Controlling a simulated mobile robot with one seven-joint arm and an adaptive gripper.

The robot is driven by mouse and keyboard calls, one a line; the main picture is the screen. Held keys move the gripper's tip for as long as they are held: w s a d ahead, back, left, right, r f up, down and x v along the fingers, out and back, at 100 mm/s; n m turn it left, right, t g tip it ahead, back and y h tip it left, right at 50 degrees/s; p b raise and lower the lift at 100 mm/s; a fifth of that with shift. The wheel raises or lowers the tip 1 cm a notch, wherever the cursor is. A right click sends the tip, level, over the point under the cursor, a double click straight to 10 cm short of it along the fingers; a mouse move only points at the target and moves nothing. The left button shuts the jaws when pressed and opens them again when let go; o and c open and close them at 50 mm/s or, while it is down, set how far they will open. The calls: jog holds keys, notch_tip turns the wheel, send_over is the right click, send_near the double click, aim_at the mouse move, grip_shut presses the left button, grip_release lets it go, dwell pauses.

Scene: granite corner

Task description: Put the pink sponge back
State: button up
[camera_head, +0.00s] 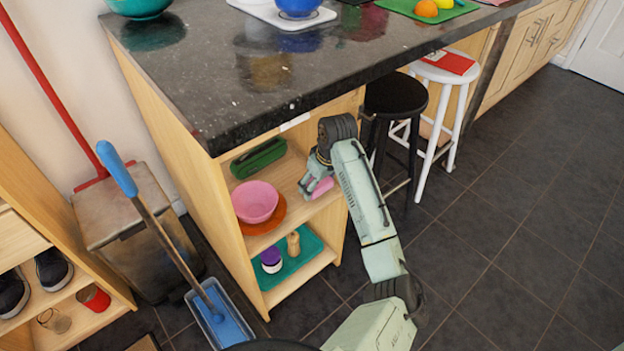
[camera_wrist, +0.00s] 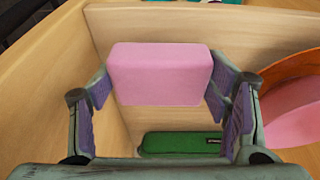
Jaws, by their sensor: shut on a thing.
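The pink sponge (camera_wrist: 160,72) is a small block held between the two fingers of my gripper (camera_wrist: 162,88). In the head view the sponge (camera_head: 321,188) shows as a pink patch below my gripper (camera_head: 311,180), at the right front of the upper shelf (camera_head: 287,177) in the wooden end unit. My gripper is shut on the sponge. In the wrist view wooden boards lie behind and around the sponge. I cannot tell whether the sponge touches the shelf.
On the same shelf are a pink bowl (camera_head: 255,201) on an orange plate (camera_head: 268,222) and a green case (camera_head: 258,158). The shelf below holds a teal tray (camera_head: 300,262) with a purple-lidded jar (camera_head: 271,260) and a wooden item (camera_head: 293,244). The granite counter (camera_head: 230,85) overhangs above. A black stool (camera_head: 395,95) stands right.

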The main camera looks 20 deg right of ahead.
jog(key=w, duration=0.1)
jog(key=w+a, duration=0.1)
jog(key=shift+w+a, duration=0.1)
jog(key=shift+w, duration=0.3)
jog(key=shift+s+f, duration=0.1)
jog(key=shift+f, duration=0.65)
jog(key=shift+f, duration=0.2)
jog(key=o, duration=0.8)
jog(key=shift+o, duration=0.2)
